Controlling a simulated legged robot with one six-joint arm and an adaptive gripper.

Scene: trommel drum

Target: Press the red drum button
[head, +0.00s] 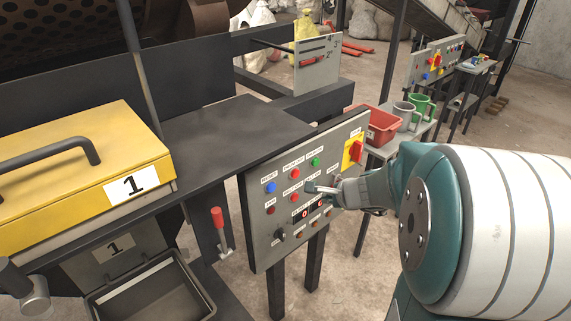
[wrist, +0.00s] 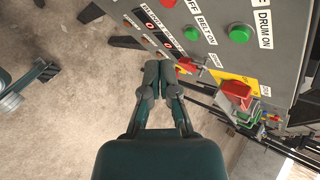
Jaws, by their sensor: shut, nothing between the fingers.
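The grey control panel (head: 258,232) carries the red drum button (head: 294,174) in its top row, between a blue button (head: 270,187) and a green one (head: 315,162). Its small label is hard to read. My gripper (head: 309,187) is shut and empty, with its tips in front of the panel, right of and below that button. I cannot tell whether the tips touch the panel. In the wrist view the closed fingers (wrist: 158,66) show beside the panel's lower part. The drum button is not visible there, but a green button (wrist: 240,33) beside the "DRUM ON" label is.
Another red button (head: 295,197) sits below the drum button. A red switch on a yellow plate (head: 354,151) is at the panel's upper right. A red-handled lever (head: 218,222) stands left of the panel. A dark ledge (head: 230,130) lies behind it.

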